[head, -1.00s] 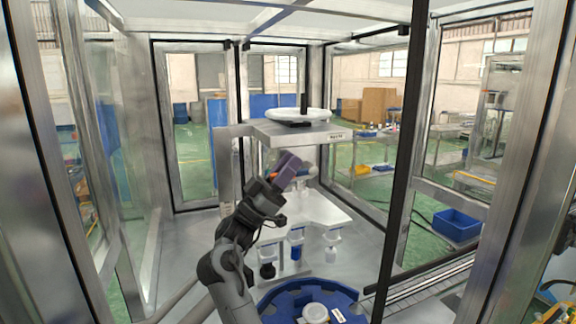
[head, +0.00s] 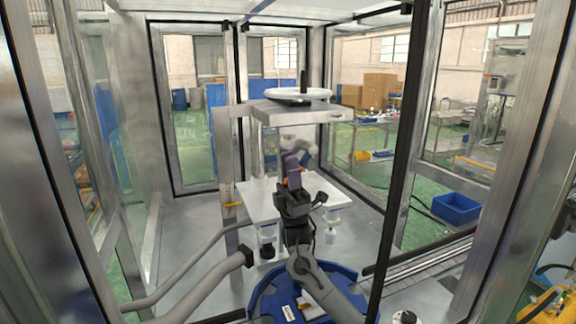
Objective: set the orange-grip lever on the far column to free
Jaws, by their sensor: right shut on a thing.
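My right gripper (head: 291,166) reaches forward from the bottom of the head view, up to the machine under the raised shelf. Its purple fingers are shut. A small orange patch shows right at the fingers, and I take it as the grip of the orange-grip lever. The fingers cover most of it, so the lever's angle cannot be read. A separate yellow-orange bar (head: 233,204) sticks out low on the left upright (head: 223,165).
A shelf (head: 268,108) with a white disc (head: 298,95) stands above my right gripper. A white plate (head: 258,200) lies below, with nozzle-like parts hanging under it. A blue round carrier (head: 264,302) is in front. Framed clear panels enclose both sides.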

